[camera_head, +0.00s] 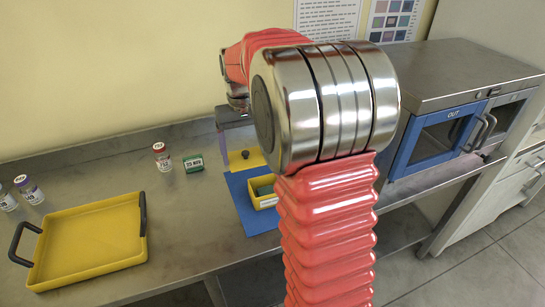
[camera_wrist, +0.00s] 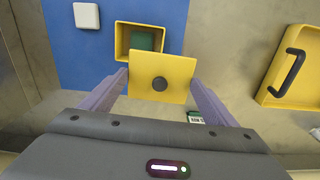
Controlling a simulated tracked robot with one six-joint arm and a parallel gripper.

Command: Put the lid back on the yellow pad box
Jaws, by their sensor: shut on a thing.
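The yellow lid (camera_wrist: 145,68) with a round black knob is held between the purple fingers of my gripper (camera_wrist: 160,78); the lid also shows in the head view (camera_head: 240,161). The open yellow pad box (camera_wrist: 122,42) stands on a blue mat (camera_wrist: 68,60), with green pads inside. In the wrist view the lid overlaps the box's near edge and leaves most of its opening uncovered. In the head view the box (camera_head: 257,203) has a white label on its front, and my arm hides part of the mat (camera_head: 240,208). I cannot tell the lid's exact height.
A white square piece (camera_wrist: 87,15) lies on the mat. A small green box (camera_head: 193,163) and a red-capped vial (camera_head: 162,160) stand left of the mat. A yellow tray (camera_head: 90,240) with black handles is farther left, beside purple-capped vials (camera_head: 30,192). A blue-doored incubator (camera_head: 435,137) stands right.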

